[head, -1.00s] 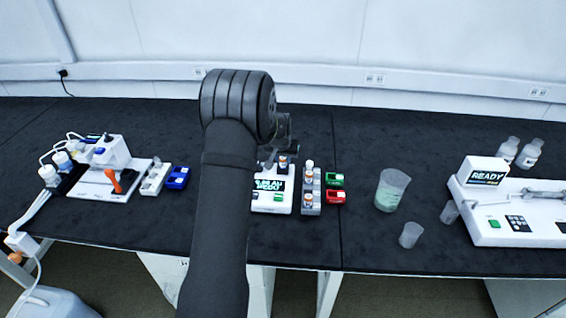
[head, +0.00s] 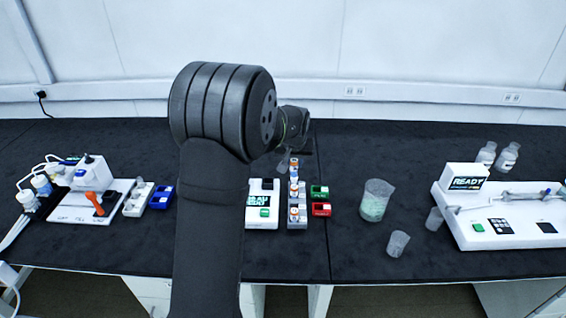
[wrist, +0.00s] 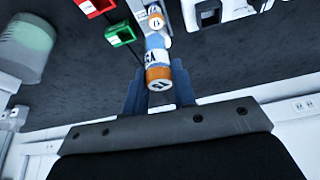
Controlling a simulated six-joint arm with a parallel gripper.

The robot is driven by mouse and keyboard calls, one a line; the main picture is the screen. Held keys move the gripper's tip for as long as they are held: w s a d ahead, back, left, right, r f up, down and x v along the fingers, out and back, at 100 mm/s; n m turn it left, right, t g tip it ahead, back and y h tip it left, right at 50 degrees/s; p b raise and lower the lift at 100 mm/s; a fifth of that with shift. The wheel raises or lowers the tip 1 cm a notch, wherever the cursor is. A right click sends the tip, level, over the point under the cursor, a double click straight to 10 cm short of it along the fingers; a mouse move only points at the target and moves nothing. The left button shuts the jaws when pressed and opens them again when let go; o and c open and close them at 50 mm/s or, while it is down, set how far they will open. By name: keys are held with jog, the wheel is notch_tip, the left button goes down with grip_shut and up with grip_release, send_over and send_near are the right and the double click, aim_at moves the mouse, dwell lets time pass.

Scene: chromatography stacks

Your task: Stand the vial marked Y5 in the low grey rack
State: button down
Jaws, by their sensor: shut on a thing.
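My gripper (wrist: 159,86) is shut on a vial (wrist: 157,58) with an orange cap and a white and blue label. In the wrist view the cap faces the camera; the mark is only partly visible and I cannot read it surely. The low grey rack (head: 303,224) is right of the white display unit in the head view and bears several orange-and-white vials. A vial marked B (wrist: 155,20) shows just beyond the held one. In the head view my gripper (head: 290,155) is over the rack's far end, partly hidden by my arm. I cannot tell whether the held vial touches the rack.
The white display unit (head: 262,207) stands left of the rack. The green (head: 319,191) and red (head: 321,209) boxes stand close on its right. Farther right are a beaker (head: 376,203), a small cup (head: 397,243) and the READY machine (head: 500,218). The dark bench behind is clear.

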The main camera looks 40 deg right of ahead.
jog(key=shift+s+a+f, duration=0.15)
jog(key=shift+s+f, duration=0.1)
jog(key=shift+f, duration=1.75)
jog(key=shift+s+a+f, duration=0.15)
jog(key=shift+s+f, duration=0.1)
jog(key=shift+f, duration=1.7)
jog(key=shift+s+a+f, duration=0.15)
jog(key=shift+s+f, duration=0.1)
jog(key=shift+f, duration=1.75)
jog(key=shift+f, duration=1.45)
jog(key=c, duration=1.1)
grip_release()
jog(key=shift+r, duration=0.1)
jog(key=shift+r, duration=3.95)
